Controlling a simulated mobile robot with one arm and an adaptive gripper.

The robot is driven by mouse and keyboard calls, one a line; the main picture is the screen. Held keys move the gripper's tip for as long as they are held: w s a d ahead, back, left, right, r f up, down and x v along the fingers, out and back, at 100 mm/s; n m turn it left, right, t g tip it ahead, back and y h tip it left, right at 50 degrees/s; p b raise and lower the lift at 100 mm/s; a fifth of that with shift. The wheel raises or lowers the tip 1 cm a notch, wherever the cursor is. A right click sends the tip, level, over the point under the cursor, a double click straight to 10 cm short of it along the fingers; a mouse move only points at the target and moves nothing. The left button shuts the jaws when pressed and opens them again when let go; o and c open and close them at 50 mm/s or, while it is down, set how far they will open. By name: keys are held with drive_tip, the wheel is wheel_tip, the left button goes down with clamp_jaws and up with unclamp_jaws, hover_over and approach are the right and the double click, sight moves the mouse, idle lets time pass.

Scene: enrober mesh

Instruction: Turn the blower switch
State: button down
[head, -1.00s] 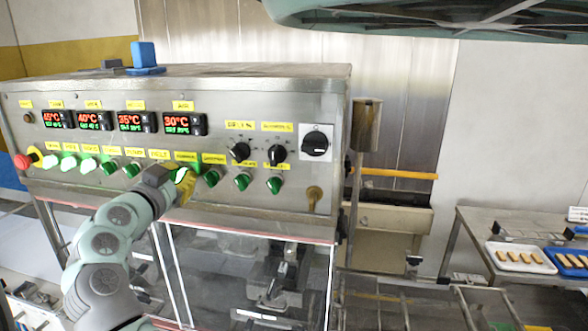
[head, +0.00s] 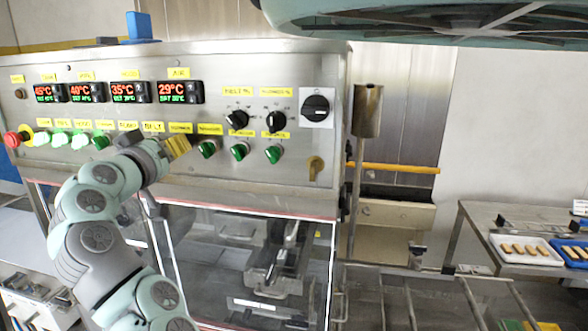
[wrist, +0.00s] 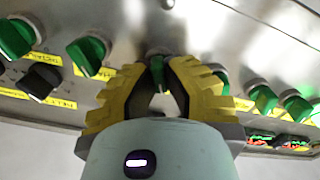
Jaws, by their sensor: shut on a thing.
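My gripper (head: 178,147) is at the lower row of switches on the steel control panel (head: 230,180). Its yellow ribbed fingers, also in the wrist view (wrist: 160,85), are shut on a green switch (wrist: 157,64), one on each side of it. In the head view the fingers hide this switch, which is below a yellow label (head: 180,128). I cannot read that label clearly enough to say whether it is the blower's. Another green switch (head: 208,149) is just to the right of the fingers.
Lit green switches (head: 60,140) and a red stop button (head: 12,139) are to the left. Black knobs (head: 237,119) and a black rotary switch (head: 315,107) are to the right. Temperature displays (head: 130,92) are above. A clear-sided enclosure (head: 225,250) is below.

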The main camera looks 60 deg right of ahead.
drive_tip(key=shift+f+n, duration=0.1)
drive_tip(key=shift+n, duration=0.5)
drive_tip(key=c, duration=1)
unclamp_jaws()
drive_tip(key=shift+v, duration=3.7)
drive_tip(key=shift+w+a, duration=0.1)
drive_tip(key=shift+w, duration=0.05)
